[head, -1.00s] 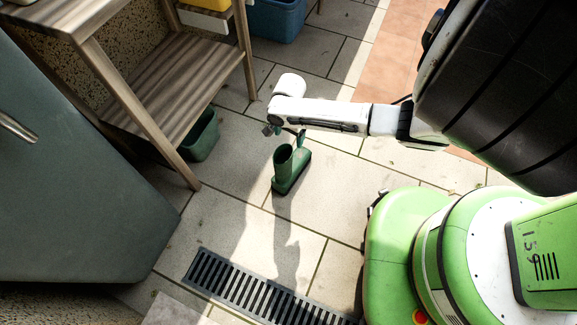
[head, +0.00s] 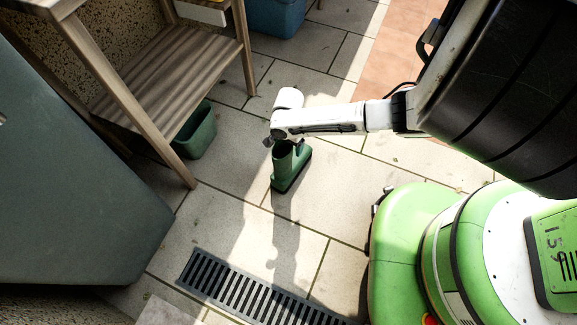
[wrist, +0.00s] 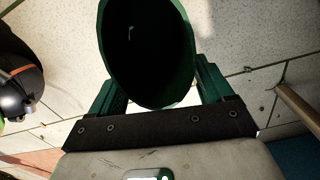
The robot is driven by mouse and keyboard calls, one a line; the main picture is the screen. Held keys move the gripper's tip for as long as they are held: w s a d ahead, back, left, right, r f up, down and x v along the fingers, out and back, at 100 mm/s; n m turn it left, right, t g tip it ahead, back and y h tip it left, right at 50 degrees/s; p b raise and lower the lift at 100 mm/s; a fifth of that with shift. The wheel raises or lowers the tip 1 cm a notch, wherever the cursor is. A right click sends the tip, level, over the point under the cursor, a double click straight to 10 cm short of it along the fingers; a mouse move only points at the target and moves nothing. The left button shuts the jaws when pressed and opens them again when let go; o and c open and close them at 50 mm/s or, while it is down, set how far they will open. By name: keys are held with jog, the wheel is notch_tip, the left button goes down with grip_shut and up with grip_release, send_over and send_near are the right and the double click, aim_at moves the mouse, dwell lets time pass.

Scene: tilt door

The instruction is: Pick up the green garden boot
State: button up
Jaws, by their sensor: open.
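The green garden boot (head: 287,170) stands upright on the paved floor below my arm's end in the head view. In the wrist view its dark round opening (wrist: 148,50) faces the camera and fills the upper middle. My gripper (head: 286,143) is right at the boot's top in the head view, partly hidden by the wrist link. In the wrist view my gripper (wrist: 155,82) is open, with one green finger on each side of the boot's shaft. I cannot tell whether either finger touches the boot.
A wooden shelf bench (head: 170,75) stands at the upper left, with a green bin (head: 197,135) beside its leg. A blue container (head: 278,17) is at the top. A grey panel (head: 75,190) fills the left. A floor drain grate (head: 255,295) lies in front. Paving around the boot is clear.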

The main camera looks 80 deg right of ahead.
grip_shut()
dwell(0.7)
